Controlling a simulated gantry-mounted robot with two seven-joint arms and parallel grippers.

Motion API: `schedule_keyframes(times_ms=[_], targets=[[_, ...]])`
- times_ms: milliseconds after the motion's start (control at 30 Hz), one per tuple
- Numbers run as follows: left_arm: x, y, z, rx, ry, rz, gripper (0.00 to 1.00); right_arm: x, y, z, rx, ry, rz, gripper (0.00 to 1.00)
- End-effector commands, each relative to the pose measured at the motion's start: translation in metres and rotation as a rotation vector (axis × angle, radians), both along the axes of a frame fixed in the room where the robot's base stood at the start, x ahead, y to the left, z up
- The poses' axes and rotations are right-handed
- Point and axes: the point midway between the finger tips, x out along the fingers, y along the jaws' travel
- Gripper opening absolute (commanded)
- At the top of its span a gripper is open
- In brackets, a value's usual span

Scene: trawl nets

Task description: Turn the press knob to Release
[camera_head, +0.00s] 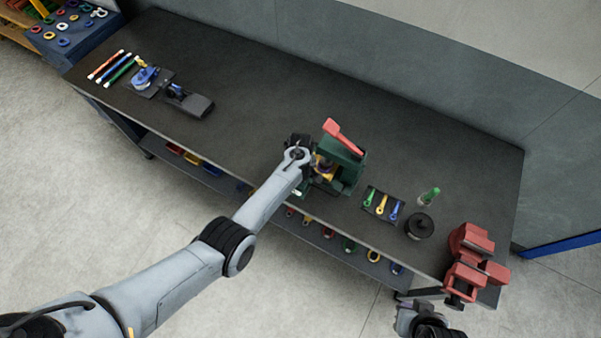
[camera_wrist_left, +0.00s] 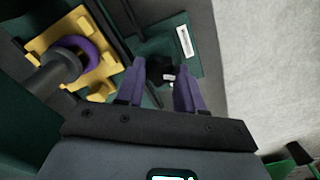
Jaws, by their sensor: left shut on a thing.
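The green press (camera_head: 338,172) with a red lever (camera_head: 343,138) stands near the front edge of the bench. In the left wrist view, the black knob (camera_wrist_left: 163,72) with a small white mark sits by the press's green panel (camera_wrist_left: 190,60), which bears a white label too small to read. My left gripper (camera_wrist_left: 160,88) has its purple fingers on either side of the knob and is shut on it. In the head view, my left wrist hides the knob. My right gripper (camera_head: 418,318) is at the bottom edge, away from the press; its fingers are unclear.
A yellow block (camera_wrist_left: 95,75) with a purple ring (camera_wrist_left: 82,50) is beside the knob. Right of the press are colored tools on a dark mat (camera_head: 381,218), a green bottle (camera_head: 429,197), a black round container (camera_head: 419,227) and a red vise (camera_head: 468,262). The back of the bench is clear.

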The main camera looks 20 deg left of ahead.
Motion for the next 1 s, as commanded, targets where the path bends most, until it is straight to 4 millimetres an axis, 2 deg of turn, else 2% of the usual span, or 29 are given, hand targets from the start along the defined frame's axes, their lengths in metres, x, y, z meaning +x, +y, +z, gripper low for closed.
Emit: schedule_keyframes(times_ms=[500,733,1000], targets=[[0.0001,-0.0001,-0.0010,0.000,0.000,0.440,0.07,-0.0001,-0.0021,-0.0013,-0.009,0.000,0.005,0.00],[0.0001,0.0007,-0.0010,0.001,-0.001,0.553,0.07,0.0000,-0.0015,-0.0029,-0.007,0.000,0.004,0.00],[-0.0001,0.0008,-0.0009,0.001,-0.001,0.604,0.07,0.0001,-0.0001,-0.0033,0.000,0.000,0.000,0.00]])
